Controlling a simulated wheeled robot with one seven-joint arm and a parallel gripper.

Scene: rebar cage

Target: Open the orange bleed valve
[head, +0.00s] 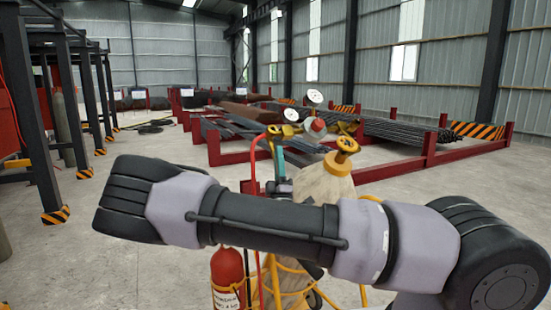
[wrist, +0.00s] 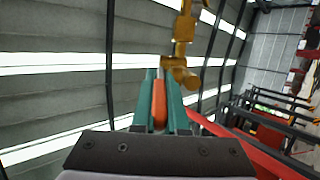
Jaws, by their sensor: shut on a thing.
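In the wrist view the orange bleed valve (wrist: 159,103) shows as a long orange piece between the two teal fingers of my gripper (wrist: 160,82), which is shut on it. A brass fitting (wrist: 181,48) stands just beyond the fingertips; where the orange piece joins it is hard to see. In the head view my gripper (head: 279,156) shows as a teal patch beside the brass valve parts. My arm crosses the front of the picture and hides much of the cylinders below. The orange valve cannot be made out clearly there.
White-faced gauges (head: 290,114) stand above the gripper. A red extinguisher (head: 226,278) stands below my arm.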

